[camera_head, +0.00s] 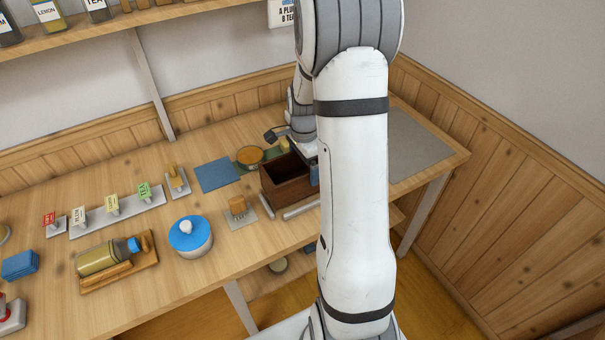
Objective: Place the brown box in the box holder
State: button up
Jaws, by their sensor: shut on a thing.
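The brown box (292,190) is an open-topped dark wooden box, upright at the right part of the table, just left of my arm. My gripper (314,172) is at the box's right side, shut on its wall; my white arm link hides much of it. Light grey bars, which look like the box holder (300,212), lie on the table at the box's left and front. I cannot tell whether the box rests between them or is held slightly above.
A wooden block on a grey plate (242,217), a blue-lidded jar (190,237) and a blue mat (217,174) lie left of the box. A round brown-topped jar (249,156) stands behind. A grey mat (405,145) at the right looks bare.

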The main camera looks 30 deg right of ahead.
jog(key=shift+s+f, duration=0.1)
jog(key=shift+f, duration=1.9)
jog(key=o, duration=1.1)
jog(key=shift+c, duration=0.2)
notch_tip(320, 180, up, 12)
jog(key=shift+f, duration=0.1)
jog(key=s+a+r+n+t, duration=0.1)
jog(key=s+a+r+n, duration=0.3)
jog(key=s+a+n, duration=0.3)
jog(key=s+a+r+n+t, duration=0.2)
jog(key=s+a+r+n, duration=0.3)
jog(key=s+n, duration=0.5)
jog(key=s+a, duration=0.2)
jog(key=shift+s+a+n, duration=0.25)
jog(key=shift+a+n, duration=0.05)
